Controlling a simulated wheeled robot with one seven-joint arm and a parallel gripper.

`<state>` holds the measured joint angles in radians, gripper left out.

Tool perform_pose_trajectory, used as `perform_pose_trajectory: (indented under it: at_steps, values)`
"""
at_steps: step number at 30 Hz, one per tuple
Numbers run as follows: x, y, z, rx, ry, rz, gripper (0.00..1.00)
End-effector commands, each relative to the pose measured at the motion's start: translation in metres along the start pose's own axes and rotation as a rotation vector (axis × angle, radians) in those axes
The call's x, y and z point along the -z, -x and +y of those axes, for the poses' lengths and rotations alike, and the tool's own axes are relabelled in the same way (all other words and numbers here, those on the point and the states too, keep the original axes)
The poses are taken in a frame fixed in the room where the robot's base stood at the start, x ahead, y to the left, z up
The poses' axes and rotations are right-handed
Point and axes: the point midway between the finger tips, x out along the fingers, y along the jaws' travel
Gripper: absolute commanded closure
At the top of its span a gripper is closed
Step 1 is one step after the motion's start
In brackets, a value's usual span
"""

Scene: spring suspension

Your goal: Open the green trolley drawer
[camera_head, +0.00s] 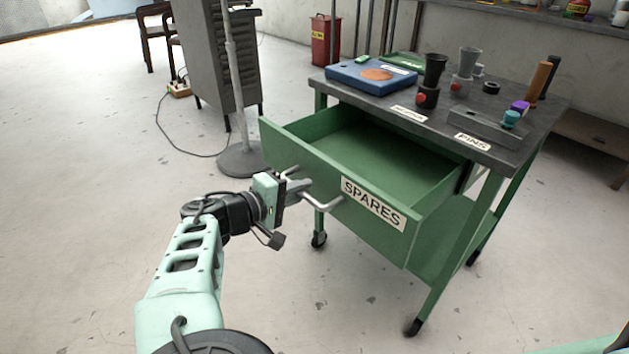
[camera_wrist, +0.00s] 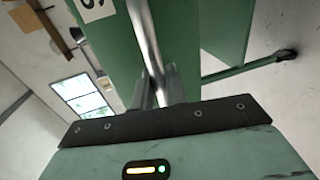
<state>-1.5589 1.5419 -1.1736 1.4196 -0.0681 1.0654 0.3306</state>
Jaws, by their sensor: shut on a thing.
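The green trolley drawer (camera_head: 350,191) is pulled well out of the trolley (camera_head: 440,309), and its inside is visible and empty. A white label reading SPARES is on its front. A metal bar handle (camera_head: 322,203) runs along the drawer front. My gripper (camera_head: 299,187) is at the left part of the handle, with its fingers shut on it. In the wrist view the handle (camera_wrist: 146,38) passes between the two fingers, and the green drawer front (camera_wrist: 104,45) is close behind. The exact finger contact is small in the head view.
The dark trolley top (camera_head: 520,135) holds a blue case (camera_head: 350,75), black and grey cups and small parts. A grey cabinet (camera_head: 210,60) and a round-based stand (camera_head: 243,160) are at the back left. A cable lies on the floor. Floor is clear in front of the drawer.

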Motion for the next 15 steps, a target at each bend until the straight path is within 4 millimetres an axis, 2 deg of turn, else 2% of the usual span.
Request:
perform_pose_trajectory:
  at_steps: [5,15]
  values:
    - [-0.0006,0.0077,-0.0022,0.001,0.001,-0.003,1.0]
    - [-0.0006,0.0083,-0.0023,0.001,0.0,-0.003,1.0]
